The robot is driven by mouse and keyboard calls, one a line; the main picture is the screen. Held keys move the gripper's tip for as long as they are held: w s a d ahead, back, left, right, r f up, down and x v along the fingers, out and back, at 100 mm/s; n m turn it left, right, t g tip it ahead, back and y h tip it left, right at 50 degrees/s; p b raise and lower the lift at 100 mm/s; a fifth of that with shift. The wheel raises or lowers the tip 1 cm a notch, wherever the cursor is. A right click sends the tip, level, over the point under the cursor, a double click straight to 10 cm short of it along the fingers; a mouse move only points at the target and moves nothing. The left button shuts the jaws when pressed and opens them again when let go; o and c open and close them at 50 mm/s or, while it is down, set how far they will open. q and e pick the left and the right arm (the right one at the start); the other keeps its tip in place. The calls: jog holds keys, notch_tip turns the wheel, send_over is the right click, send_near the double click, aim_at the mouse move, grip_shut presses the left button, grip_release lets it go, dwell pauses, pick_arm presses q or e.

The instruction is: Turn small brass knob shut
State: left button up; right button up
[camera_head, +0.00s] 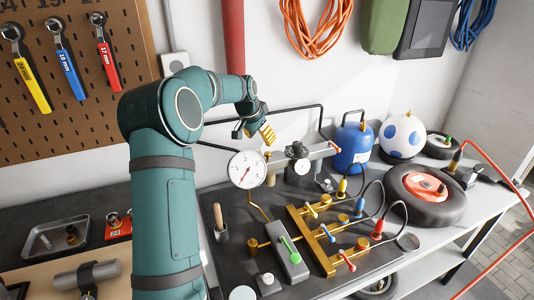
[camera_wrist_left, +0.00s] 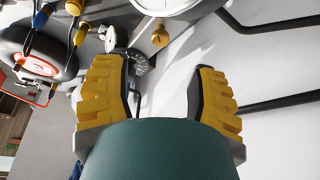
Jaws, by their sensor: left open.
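A small brass knob (camera_wrist_left: 160,36) shows in the left wrist view, beyond the fingertips and just below the edge of a round white gauge (camera_wrist_left: 165,4). In the head view a small brass piece (camera_head: 267,155) beside the white dial gauge (camera_head: 247,169) seems to be the same knob. My left gripper (camera_head: 264,134), with yellow ribbed fingers, is above and behind the gauge. In the left wrist view the left gripper (camera_wrist_left: 162,72) is open, with nothing between its fingers and the knob apart from them. My right gripper is not in view.
A black pipe (camera_head: 290,107) runs behind the gripper. A tire (camera_head: 428,200) lies at the right.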

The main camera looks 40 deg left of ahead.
aim_at(267, 153)
pick_arm(q)
jog(key=x, duration=0.9)
grip_shut()
